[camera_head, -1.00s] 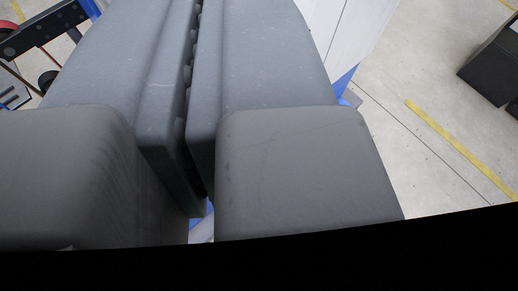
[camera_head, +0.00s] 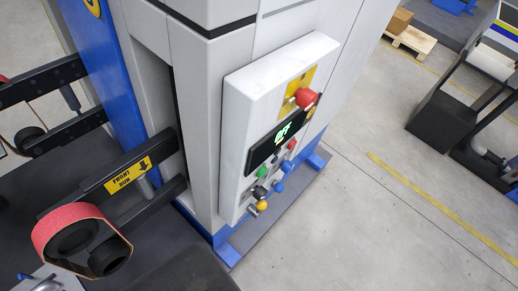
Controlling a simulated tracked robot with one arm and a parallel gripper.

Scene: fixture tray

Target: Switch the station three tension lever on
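A white control panel (camera_head: 237,135) on the machine's side faces right and carries a red mushroom button (camera_head: 305,98) on a yellow plate. Below is a dark display (camera_head: 277,140) with bright green characters that look like OFF. Several small controls sit lower, among them a green one (camera_head: 262,172), a blue one (camera_head: 278,186) and a yellow one (camera_head: 262,205). A small blue part (camera_head: 25,276) shows at the lower left edge, cut off. I cannot tell which part is the station three tension lever. My gripper cannot be made out here.
A dark arm labelled FRONT RUN (camera_head: 128,176) and a red belt (camera_head: 75,212) around black rollers jut out at left. A dark shape (camera_head: 185,272) fills the bottom middle. Open floor (camera_head: 400,220) lies at right, with dark equipment (camera_head: 440,120) and a pallet (camera_head: 412,38) beyond.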

